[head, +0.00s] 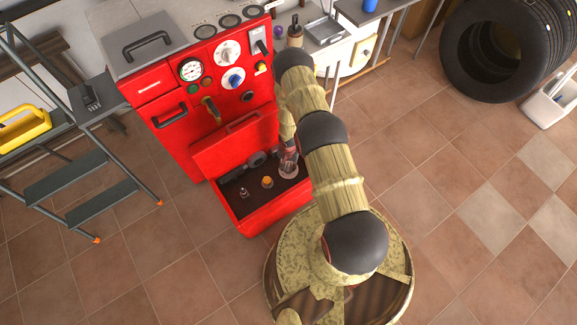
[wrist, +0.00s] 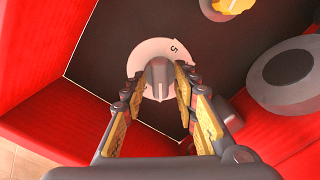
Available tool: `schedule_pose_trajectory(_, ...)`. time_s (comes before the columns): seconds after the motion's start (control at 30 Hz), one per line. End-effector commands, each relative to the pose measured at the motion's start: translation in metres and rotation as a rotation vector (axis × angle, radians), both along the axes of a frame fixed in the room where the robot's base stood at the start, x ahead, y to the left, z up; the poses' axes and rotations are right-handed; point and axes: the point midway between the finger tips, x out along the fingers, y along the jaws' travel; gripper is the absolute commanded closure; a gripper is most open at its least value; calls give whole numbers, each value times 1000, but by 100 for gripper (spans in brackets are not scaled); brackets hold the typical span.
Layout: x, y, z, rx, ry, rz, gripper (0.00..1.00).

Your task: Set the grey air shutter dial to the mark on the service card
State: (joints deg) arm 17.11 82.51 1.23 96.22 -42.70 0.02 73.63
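The grey air shutter dial (wrist: 158,78) is a ridged knob on a round white scale plate, on the dark floor of the open red compartment. A numeral 5 shows on the plate's upper right; other marks are hidden. My gripper (wrist: 157,80) is open, with one finger on each side of the knob and a small gap on both sides. In the head view my gripper (head: 289,155) points down into the compartment over the pale plate (head: 289,172). I cannot make out a service card in either view.
A yellow knob (wrist: 233,4) and a dark grey round part (wrist: 290,70) sit near the dial. Red compartment walls (wrist: 40,55) stand close around. The red boiler front (head: 215,85) with gauge and knobs rises behind. A step ladder (head: 85,180) stands left.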

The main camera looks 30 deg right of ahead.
Motion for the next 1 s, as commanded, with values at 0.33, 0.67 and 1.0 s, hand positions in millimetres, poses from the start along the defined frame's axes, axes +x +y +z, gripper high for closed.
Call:
schedule_pose_trajectory(0.33,0,0,0,0,0,0,92)
schedule_pose_trajectory(0.67,0,0,0,0,0,0,100)
schedule_pose_trajectory(1.0,0,0,1,0,0,72,100)
